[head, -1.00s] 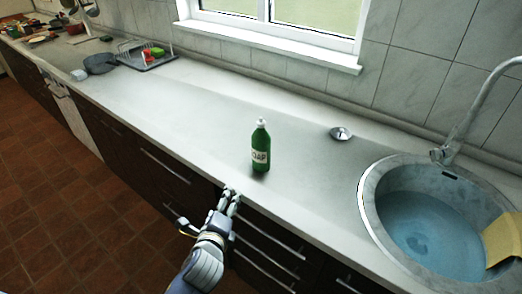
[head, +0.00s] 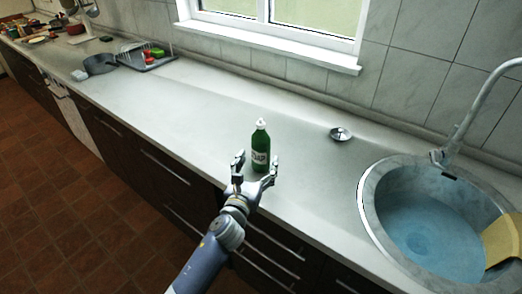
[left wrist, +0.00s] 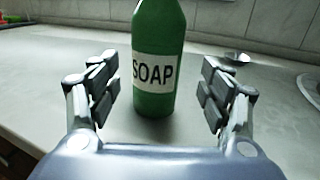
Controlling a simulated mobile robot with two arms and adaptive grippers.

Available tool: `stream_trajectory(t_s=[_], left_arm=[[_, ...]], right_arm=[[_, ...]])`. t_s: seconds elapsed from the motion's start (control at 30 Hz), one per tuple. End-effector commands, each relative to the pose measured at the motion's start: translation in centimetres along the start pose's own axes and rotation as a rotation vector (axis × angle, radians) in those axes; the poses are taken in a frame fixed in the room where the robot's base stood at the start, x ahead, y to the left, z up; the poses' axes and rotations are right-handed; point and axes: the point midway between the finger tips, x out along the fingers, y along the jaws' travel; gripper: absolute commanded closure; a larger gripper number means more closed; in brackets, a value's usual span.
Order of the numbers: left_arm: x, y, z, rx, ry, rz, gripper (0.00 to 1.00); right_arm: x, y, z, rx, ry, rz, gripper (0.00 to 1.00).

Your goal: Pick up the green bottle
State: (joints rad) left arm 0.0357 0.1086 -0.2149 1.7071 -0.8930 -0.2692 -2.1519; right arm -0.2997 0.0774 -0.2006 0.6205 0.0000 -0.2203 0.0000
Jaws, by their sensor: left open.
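The green bottle (head: 260,141) with a white cap and a SOAP label stands upright on the counter. In the left wrist view the bottle (left wrist: 157,95) is straight ahead, and its top is cut off by the frame edge. My left gripper (head: 256,168) is open just in front of the bottle at the counter's front edge. In the left wrist view the fingers (left wrist: 160,88) are spread to either side of the bottle, with visible gaps between them and it. My right gripper is not in view.
A round sink (head: 372,190) with water and a yellow cloth-like item (head: 503,240) is at the right. A small metal dish (head: 340,134) lies behind the bottle to the right. A dish rack (head: 147,58) stands at the far left. The counter around the bottle is clear.

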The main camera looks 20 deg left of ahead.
Motion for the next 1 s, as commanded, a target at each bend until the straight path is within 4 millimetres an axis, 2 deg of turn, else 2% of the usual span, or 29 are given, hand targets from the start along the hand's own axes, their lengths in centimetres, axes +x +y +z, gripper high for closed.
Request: stream_trajectory(t_s=[0.17,0.5,0.83,1.0], left_arm=[[1.1,0.2,-0.1,-0.001,0.001,0.002,0.28],[5.0,0.5,-0.4,-0.002,0.000,0.001,0.28],[5.4,0.5,-0.4,-0.001,0.001,0.001,0.28],[5.4,0.5,-0.4,-0.001,0.001,0.001,0.66]], right_arm=[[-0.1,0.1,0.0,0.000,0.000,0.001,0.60],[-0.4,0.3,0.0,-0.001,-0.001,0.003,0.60],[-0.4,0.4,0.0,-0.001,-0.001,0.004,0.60],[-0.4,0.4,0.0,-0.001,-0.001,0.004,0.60]])
